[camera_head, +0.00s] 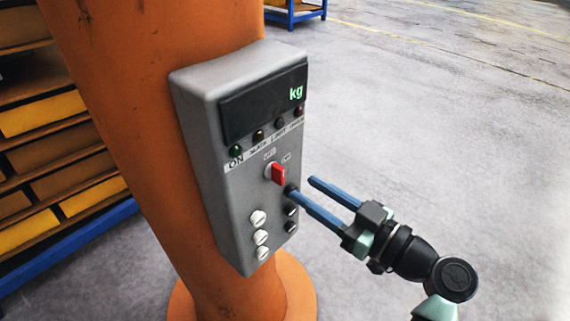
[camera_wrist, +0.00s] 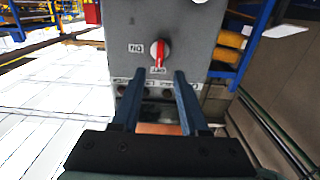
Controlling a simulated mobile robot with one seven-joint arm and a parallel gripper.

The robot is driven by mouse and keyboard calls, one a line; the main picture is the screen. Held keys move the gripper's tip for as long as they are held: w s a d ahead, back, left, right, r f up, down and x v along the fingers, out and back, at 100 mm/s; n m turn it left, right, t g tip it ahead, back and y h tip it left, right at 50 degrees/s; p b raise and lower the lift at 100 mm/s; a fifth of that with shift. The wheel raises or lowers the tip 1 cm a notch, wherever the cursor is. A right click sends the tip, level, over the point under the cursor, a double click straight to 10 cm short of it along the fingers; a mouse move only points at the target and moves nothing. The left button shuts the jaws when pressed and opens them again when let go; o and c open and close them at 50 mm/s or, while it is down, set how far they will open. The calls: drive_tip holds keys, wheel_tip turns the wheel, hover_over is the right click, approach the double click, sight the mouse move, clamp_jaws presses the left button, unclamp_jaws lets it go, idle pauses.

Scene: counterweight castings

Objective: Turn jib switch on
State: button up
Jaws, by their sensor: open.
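The jib switch (camera_head: 277,173) is a rotary knob with a red handle on the face of a grey control box (camera_head: 215,190). In the wrist view the red handle (camera_wrist: 159,54) points down toward the label reading OFF, and the ON label (camera_wrist: 135,48) is to its left. My gripper (camera_head: 301,186) is open and empty, with blue fingers pointing at the panel, just right of and below the switch. In the wrist view my gripper's fingertips (camera_wrist: 159,76) lie below the knob on either side of its line. I see no contact with the handle.
The box is mounted on an orange column (camera_head: 130,120). It has a dark display (camera_head: 263,103) showing "kg", several small lamps, white buttons (camera_head: 260,236) and dark buttons. A rack with yellow bins (camera_head: 42,112) stands at left. The floor at right is clear.

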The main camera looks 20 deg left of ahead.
sight(283, 174)
drive_tip(key=p+x, duration=0.2)
drive_tip(key=x, duration=0.4)
drive_tip(key=shift+w+a, duration=0.1)
drive_tip(key=shift+a, duration=0.2)
clamp_jaws()
